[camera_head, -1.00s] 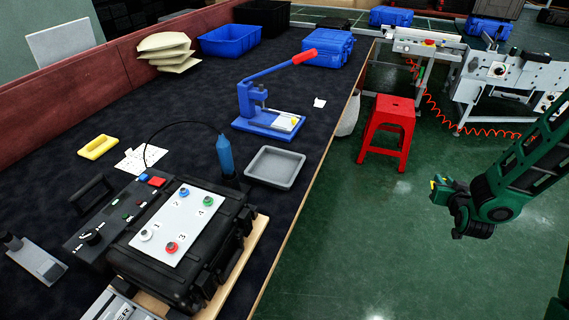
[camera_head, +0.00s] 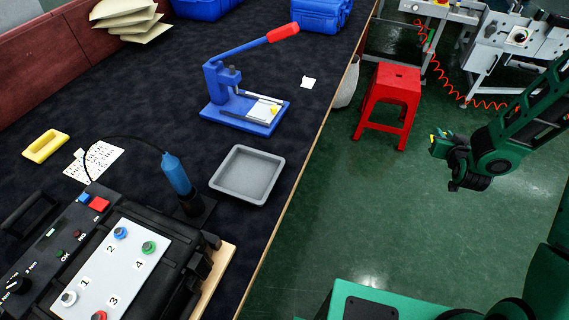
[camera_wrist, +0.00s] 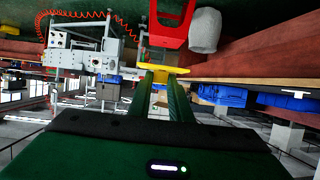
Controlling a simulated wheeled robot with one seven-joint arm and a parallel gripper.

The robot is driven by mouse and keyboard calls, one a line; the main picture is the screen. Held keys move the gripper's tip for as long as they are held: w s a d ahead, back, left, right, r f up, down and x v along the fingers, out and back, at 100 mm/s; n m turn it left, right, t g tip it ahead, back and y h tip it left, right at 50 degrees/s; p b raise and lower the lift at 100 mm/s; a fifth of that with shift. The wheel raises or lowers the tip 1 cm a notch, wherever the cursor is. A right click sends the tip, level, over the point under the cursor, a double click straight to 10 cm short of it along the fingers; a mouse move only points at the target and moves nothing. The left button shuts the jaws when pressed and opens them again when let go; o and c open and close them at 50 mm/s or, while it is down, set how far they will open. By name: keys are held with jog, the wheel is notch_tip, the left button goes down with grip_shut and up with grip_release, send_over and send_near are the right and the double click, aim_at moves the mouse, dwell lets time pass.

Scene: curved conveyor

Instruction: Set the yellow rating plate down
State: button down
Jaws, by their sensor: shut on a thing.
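My gripper (camera_head: 439,144) is at the right of the head view, over the green floor and apart from the bench. It is shut on the yellow rating plate (camera_wrist: 165,69), which shows across the fingertips in the wrist view. In the head view only a small yellow bit of the plate (camera_head: 441,133) shows at the fingers. A blue lever press (camera_head: 228,112) stands on the dark bench, its red-ended lever raised, with a pale plate and a small yellow piece on its base. A grey tray (camera_head: 247,174) lies empty in front of the press.
A red stool (camera_head: 390,95) stands on the floor between the bench and my gripper. A black case with numbered buttons (camera_head: 125,262), a blue cylindrical tool (camera_head: 176,173) and a yellow frame (camera_head: 45,145) are on the bench. Bare bench lies left of the press.

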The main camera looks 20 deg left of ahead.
aim_at(248, 176)
jog(key=shift+w, duration=0.25)
